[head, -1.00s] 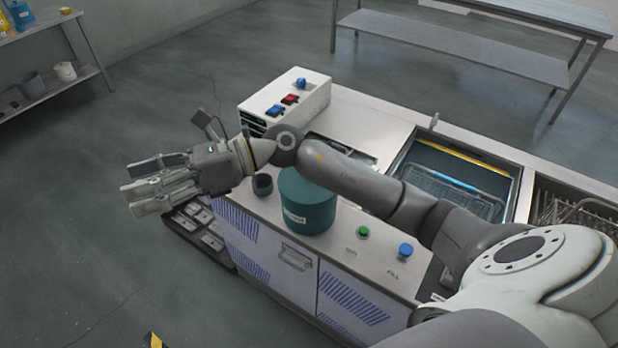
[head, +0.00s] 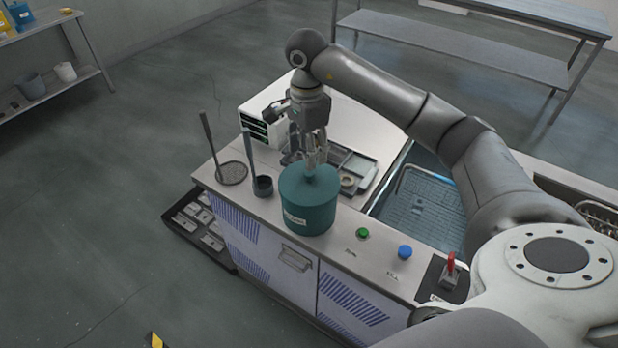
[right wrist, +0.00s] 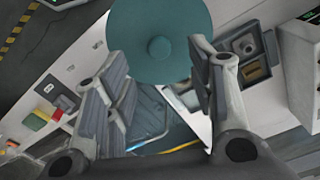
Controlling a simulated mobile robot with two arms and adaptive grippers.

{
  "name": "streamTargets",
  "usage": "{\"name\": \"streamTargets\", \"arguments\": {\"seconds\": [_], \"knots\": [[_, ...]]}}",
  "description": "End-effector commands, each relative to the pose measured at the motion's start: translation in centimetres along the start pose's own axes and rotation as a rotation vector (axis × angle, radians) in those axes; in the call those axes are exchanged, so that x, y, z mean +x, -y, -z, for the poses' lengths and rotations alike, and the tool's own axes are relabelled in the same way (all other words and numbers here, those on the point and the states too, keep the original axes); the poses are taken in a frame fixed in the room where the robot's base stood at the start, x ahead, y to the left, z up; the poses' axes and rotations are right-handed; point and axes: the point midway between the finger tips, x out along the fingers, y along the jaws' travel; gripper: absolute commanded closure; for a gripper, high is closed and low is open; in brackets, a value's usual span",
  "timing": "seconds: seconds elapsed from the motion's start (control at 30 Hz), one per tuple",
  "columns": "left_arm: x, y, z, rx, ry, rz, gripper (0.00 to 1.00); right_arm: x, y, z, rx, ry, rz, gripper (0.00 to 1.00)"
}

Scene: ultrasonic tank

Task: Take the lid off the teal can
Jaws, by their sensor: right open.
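The teal can (head: 308,217) stands upright on the steel counter with a label on its front. Its flat round teal lid (head: 296,187) sits on top. In the right wrist view the lid (right wrist: 150,22) is a teal disc with a small round knob (right wrist: 160,48) at its middle. My right gripper (head: 313,164) points down over the lid and is open. In the right wrist view its fingers (right wrist: 157,62) stand apart on both sides of the knob's line; I cannot tell whether they touch the lid. My left gripper is not in view.
Left of the can are a dark ladle (head: 262,186) and a round mesh skimmer (head: 231,173). Behind is a tray of parts (head: 360,168).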

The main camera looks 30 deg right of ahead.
Motion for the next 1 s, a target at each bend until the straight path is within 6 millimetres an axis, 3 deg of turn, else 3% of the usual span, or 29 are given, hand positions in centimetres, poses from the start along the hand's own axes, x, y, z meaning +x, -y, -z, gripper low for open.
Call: {"name": "streamTargets", "arguments": {"seconds": [0.13,0.37,0.53,0.7,0.97,1.0], "knots": [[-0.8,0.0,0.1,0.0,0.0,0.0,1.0,1.8,0.0,0.0,0.0,0.001,-0.003,0.49],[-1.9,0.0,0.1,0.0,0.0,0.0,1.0,3.2,-0.1,0.0,0.001,0.003,-0.002,0.49],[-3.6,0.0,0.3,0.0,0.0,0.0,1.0,5.3,-0.3,0.2,0.001,0.003,-0.003,0.49],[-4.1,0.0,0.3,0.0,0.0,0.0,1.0,7.3,-0.2,0.3,0.0,0.004,0.0,0.49],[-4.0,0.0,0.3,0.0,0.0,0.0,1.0,7.7,-0.2,0.2,0.0,0.004,0.002,0.49],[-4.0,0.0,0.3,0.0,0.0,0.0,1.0,7.7,-0.2,0.2,0.0,0.004,0.002,0.54]]}}
